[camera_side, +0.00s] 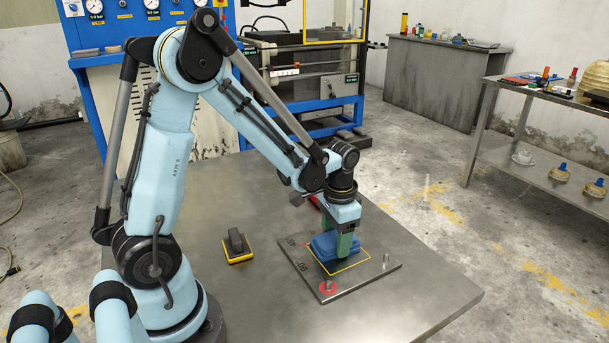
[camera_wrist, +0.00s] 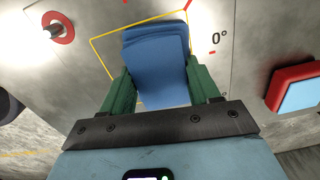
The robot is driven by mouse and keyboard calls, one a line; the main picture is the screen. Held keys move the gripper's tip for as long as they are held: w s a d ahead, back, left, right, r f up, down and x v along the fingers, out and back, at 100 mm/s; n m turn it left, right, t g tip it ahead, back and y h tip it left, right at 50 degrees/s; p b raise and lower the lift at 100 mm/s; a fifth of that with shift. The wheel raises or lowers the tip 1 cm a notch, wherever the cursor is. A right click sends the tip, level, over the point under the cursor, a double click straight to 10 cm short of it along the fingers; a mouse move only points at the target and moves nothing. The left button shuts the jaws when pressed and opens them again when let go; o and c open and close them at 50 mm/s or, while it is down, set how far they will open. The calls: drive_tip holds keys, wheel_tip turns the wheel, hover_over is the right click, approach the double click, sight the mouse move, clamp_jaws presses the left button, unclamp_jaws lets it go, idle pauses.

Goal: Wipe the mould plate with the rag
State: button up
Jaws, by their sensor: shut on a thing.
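The blue folded rag (camera_side: 325,246) is between the green fingers of my gripper (camera_side: 343,246). In the wrist view the rag (camera_wrist: 158,55) fills the gap between both fingers of my gripper (camera_wrist: 162,92), so the gripper is shut on it. The mould plate (camera_side: 372,277) lies flat on the metal table, with a yellow outline, "90" marks and a red ring around a pin. The rag is over the inside of the yellow outline, low at the plate; I cannot tell whether it touches. In the wrist view the plate (camera_wrist: 100,75) shows a "0°" mark.
A dark-handled block with a yellow base (camera_side: 237,246) stands on the table (camera_side: 220,300) left of the plate. A pin (camera_side: 385,261) stands at the plate's right and another inside the red ring (camera_side: 327,287). A red block with a light blue top (camera_wrist: 295,88) shows in the wrist view.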

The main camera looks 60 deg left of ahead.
sight(347, 262)
drive_tip(key=shift+s+d, duration=0.1)
drive_tip(key=shift+d, duration=2.5)
wheel_tip(347, 262, up, 7)
drive_tip(key=shift+a, duration=0.15)
